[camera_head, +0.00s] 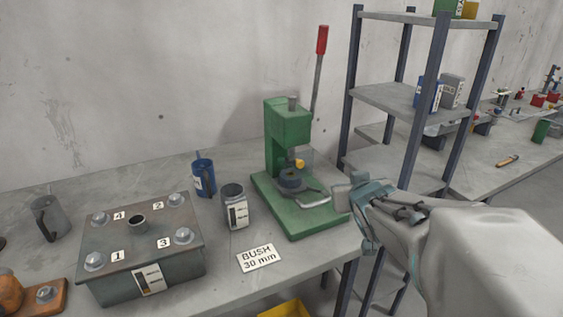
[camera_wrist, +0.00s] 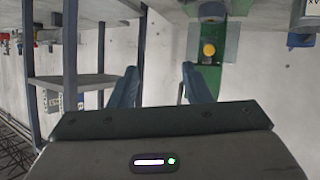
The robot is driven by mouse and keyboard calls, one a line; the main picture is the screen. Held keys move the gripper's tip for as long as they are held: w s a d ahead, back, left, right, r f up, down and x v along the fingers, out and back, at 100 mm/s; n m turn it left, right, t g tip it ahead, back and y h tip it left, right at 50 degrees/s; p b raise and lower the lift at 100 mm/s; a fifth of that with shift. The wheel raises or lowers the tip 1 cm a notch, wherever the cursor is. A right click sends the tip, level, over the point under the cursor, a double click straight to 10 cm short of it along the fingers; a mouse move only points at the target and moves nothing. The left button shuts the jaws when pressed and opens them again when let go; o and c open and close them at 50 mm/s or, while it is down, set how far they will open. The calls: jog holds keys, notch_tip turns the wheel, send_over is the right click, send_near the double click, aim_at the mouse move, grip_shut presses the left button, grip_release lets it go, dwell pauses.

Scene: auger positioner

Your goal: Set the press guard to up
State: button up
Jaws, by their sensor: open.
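The green press (camera_head: 288,135) stands on the bench, with its red-tipped lever (camera_head: 320,60) pointing up. A light grey curved piece (camera_head: 313,199) sits low at the front of the press over its green base; it looks like the guard, in a lowered position, but I cannot tell surely. A yellow knob (camera_head: 299,163) is just above it, and this knob also shows in the wrist view (camera_wrist: 208,49). My gripper (camera_head: 343,193) is just right of the press base, with its fingers apart and nothing between them in the wrist view (camera_wrist: 160,78).
A grey jar (camera_head: 235,204), a blue mug (camera_head: 204,177) and a bolted metal box (camera_head: 141,245) stand left of the press. A "BUSH 30 mm" card (camera_head: 259,257) lies in front. A shelf rack (camera_head: 405,95) rises close behind my arm. A yellow bin (camera_head: 286,310) is below the bench edge.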

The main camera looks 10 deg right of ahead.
aim_at(301, 164)
jog(key=w+a+f+n+t+y+b, duration=0.35)
jog(key=w+f+t+y+b, duration=0.2)
jog(key=y+b, duration=0.25)
jog(key=shift+g, duration=0.45)
jog(key=x, duration=1.2)
jog(key=shift+w+d+f, duration=0.1)
jog(key=shift+w, duration=0.35)
grip_shut()
